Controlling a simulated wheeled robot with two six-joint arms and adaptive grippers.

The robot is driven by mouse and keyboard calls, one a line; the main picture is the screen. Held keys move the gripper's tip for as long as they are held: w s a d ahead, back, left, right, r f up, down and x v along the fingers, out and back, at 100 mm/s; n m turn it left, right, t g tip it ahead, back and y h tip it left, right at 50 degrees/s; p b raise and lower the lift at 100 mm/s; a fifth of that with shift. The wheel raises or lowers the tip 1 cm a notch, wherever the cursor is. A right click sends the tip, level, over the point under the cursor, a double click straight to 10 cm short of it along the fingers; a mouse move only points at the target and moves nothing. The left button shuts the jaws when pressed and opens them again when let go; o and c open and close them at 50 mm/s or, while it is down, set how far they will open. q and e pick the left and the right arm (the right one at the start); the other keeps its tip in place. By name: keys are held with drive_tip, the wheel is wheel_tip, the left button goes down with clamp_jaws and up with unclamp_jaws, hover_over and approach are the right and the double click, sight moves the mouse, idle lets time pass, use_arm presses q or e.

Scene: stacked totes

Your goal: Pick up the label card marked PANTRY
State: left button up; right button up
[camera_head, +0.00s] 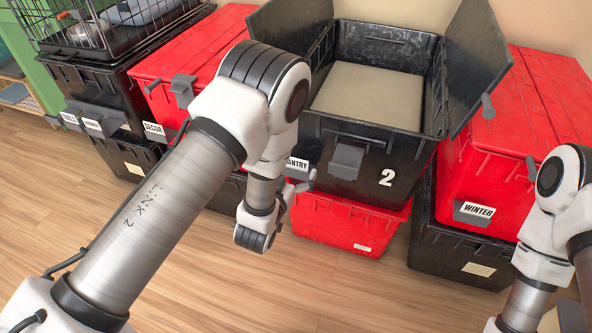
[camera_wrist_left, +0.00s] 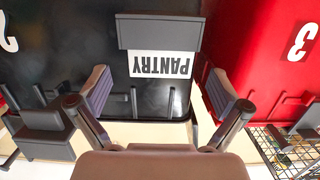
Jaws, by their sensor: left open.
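The white PANTRY card (camera_wrist_left: 160,64) shows upside down in the left wrist view, against a black tote (camera_wrist_left: 90,50). It sits at the edge of a grey holder (camera_wrist_left: 158,32). In the head view the card (camera_head: 298,163) is partly hidden by my left arm; only "ANTRY" shows, on the front of the black tote marked 2 (camera_head: 415,165). My left gripper (camera_wrist_left: 160,92) is open, its fingers on either side of the card's lower edge in the left wrist view, with nothing between them that I can see it hold. In the head view the gripper (camera_head: 300,186) is near the card.
A grey latch (camera_head: 346,160) juts from the tote front. Red totes (camera_head: 500,130) flank it, one with a WINTER card (camera_head: 478,211). A red tote (camera_head: 345,225) lies below. A wire cage (camera_head: 120,25) stands at left. The wooden floor (camera_head: 215,270) in front is clear.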

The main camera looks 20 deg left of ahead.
sight(294, 163)
use_arm(q)
drive_tip(key=w, duration=0.2)
drive_tip(key=shift+w+f, duration=0.25)
drive_tip(key=shift+w, duration=0.15)
drive_tip(key=c, duration=0.9)
use_arm(e)
drive_tip(key=shift+f, duration=0.6)
use_arm(q)
drive_tip(key=shift+r, duration=0.1)
